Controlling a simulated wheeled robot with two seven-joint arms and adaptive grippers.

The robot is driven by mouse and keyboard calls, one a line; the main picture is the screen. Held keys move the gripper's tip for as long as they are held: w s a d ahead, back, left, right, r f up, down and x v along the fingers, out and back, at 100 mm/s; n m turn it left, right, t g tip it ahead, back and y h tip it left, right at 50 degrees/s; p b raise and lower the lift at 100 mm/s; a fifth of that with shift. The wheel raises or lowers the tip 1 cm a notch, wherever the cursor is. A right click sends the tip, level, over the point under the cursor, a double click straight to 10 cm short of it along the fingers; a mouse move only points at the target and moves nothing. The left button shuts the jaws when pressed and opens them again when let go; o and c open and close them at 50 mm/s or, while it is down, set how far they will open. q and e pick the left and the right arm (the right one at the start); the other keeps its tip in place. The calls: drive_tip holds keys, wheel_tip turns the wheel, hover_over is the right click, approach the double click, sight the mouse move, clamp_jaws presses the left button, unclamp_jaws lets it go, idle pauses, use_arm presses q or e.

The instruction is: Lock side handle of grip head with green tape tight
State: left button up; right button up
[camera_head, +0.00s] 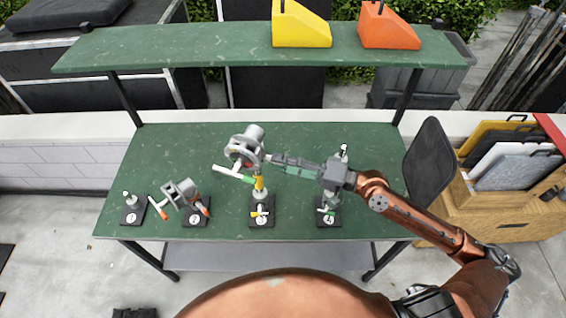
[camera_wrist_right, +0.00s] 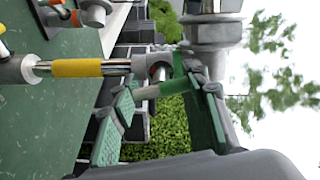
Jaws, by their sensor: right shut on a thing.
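The grey grip head (camera_head: 244,146) sits on top of the stand with yellow tape (camera_head: 259,186), at the middle of the green table. Its white side handle with green tape (camera_head: 235,174) sticks out to the left. In the right wrist view, the yellow-taped post (camera_wrist_right: 78,68) runs sideways to the head (camera_wrist_right: 215,30). A pale handle with a green band (camera_wrist_right: 158,89) lies between my finger pads. My right gripper (camera_head: 270,158) reaches in from the right and is shut on this handle at the head; its fingertips partly hide the contact. My left gripper is not in view.
To the left stand a short post (camera_head: 131,208) and a stand with a grey head and orange-tipped handles (camera_head: 183,194). Another stand (camera_head: 328,212) is below my right arm. A shelf (camera_head: 200,48) with yellow and orange wedges crosses the back. The table's back left is clear.

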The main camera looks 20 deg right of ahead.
idle(0.4)
drive_tip(key=o, duration=1.2)
drive_tip(key=shift+d, duration=0.1)
drive_tip(key=v, duration=1.2)
